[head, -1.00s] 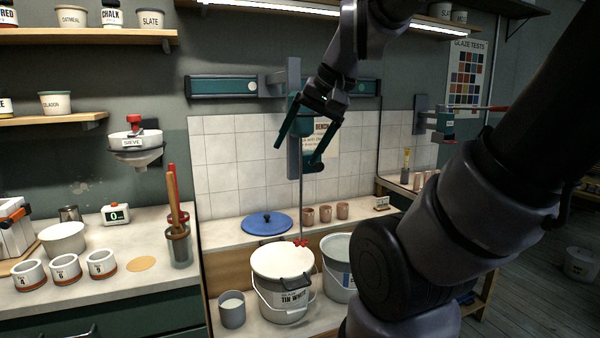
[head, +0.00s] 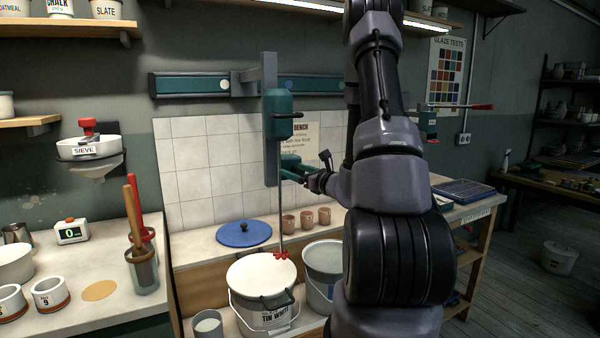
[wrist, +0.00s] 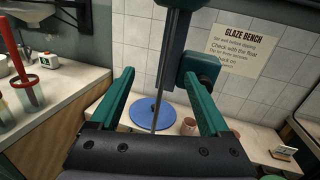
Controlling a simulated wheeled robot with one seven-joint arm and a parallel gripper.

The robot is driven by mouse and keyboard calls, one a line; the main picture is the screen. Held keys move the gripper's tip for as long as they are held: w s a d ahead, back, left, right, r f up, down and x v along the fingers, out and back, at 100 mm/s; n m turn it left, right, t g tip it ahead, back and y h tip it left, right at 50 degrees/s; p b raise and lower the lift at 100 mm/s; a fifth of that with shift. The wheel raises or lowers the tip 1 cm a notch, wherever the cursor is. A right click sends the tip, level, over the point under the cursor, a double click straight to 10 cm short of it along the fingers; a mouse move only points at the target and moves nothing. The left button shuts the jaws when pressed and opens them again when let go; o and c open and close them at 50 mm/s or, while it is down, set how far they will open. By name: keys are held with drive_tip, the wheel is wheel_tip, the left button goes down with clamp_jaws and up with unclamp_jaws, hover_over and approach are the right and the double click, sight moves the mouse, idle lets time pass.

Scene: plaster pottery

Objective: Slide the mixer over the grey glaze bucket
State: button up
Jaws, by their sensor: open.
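The mixer (head: 279,110) has a green motor body on a wall rail (head: 195,84), a thin shaft and a red paddle (head: 282,254). The paddle hangs over the pale tin white bucket (head: 262,315), left of the grey glaze bucket (head: 316,290). In the wrist view my gripper (wrist: 159,76) is open, and the mixer's dark body (wrist: 176,40) and shaft appear between the fingers. I cannot tell whether a finger touches it. The grey bucket's right side is hidden by my arm.
A small grey pot (head: 207,326) stands left of the white bucket. A red-handled lever (head: 455,107) projects from the wall at right.

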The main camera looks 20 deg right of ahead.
sight(301, 173)
drive_tip(key=d+f+m+h, duration=0.3)
drive_tip(key=d+f+h, duration=0.1)
drive_tip(key=d, duration=0.3)
drive_tip(key=w, duration=1.1)
drive_tip(key=shift+w+a+f, duration=0.1)
drive_tip(key=shift+a+f, duration=0.1)
drive_tip(key=shift+a, duration=0.2)
clamp_jaws()
